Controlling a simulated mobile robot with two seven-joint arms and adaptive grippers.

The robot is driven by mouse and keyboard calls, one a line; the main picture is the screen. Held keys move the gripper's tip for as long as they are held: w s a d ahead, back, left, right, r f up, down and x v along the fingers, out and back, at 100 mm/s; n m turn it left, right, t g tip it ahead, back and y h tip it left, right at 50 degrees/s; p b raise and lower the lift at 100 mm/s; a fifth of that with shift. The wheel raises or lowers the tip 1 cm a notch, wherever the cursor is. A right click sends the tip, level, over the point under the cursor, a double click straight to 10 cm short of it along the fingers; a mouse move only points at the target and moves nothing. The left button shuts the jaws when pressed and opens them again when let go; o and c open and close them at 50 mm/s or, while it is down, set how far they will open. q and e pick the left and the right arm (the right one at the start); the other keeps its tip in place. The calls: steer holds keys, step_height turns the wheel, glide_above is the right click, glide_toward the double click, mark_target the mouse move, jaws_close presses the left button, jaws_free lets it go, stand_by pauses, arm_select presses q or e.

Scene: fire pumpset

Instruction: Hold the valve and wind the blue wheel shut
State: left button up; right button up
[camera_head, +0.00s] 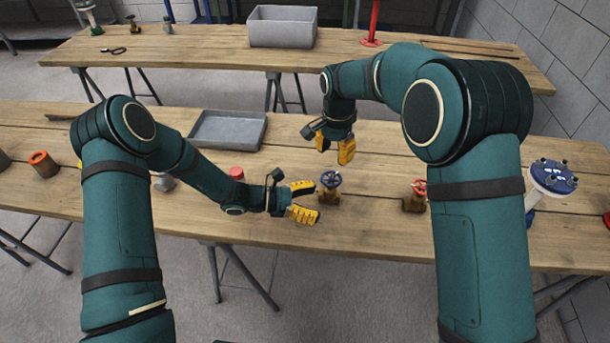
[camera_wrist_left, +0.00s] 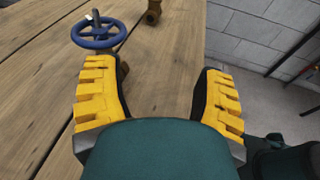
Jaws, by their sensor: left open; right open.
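A small brass valve (camera_head: 328,197) with a blue wheel (camera_head: 331,179) stands upright on the near wooden table. The blue wheel also shows at the upper left of the left wrist view (camera_wrist_left: 98,33). My left gripper (camera_head: 310,201) is open with its yellow fingers just left of the valve, apart or nearly so; exact contact cannot be told. In the left wrist view my left gripper (camera_wrist_left: 165,95) has nothing between its fingers. My right gripper (camera_head: 335,150) points down above the table, behind the valve, open and empty.
A brass valve with a red wheel (camera_head: 415,195) stands to the right. A grey tray (camera_head: 228,131), a red cap (camera_head: 237,173) and a blue-topped flanged part (camera_head: 553,176) are on the near table (camera_head: 370,235). A grey bin (camera_head: 283,27) sits on the far table.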

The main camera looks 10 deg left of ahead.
arm_select(q)
steer(key=w+a+r+n+t+h, duration=0.1)
steer(key=w+a+r+n+t, duration=0.1)
steer(key=w+r+t, duration=0.25)
glide_toward(325, 191)
steer(key=shift+g, duration=0.45)
steer(key=x, duration=0.4)
steer(key=shift+w+r, duration=0.1)
steer(key=shift+w, duration=0.2)
steer(key=x, duration=0.7)
steer(key=shift+w+d+r, duration=0.1)
steer(key=shift+d, duration=0.1)
steer(key=shift+c, duration=0.2)
jaws_close()
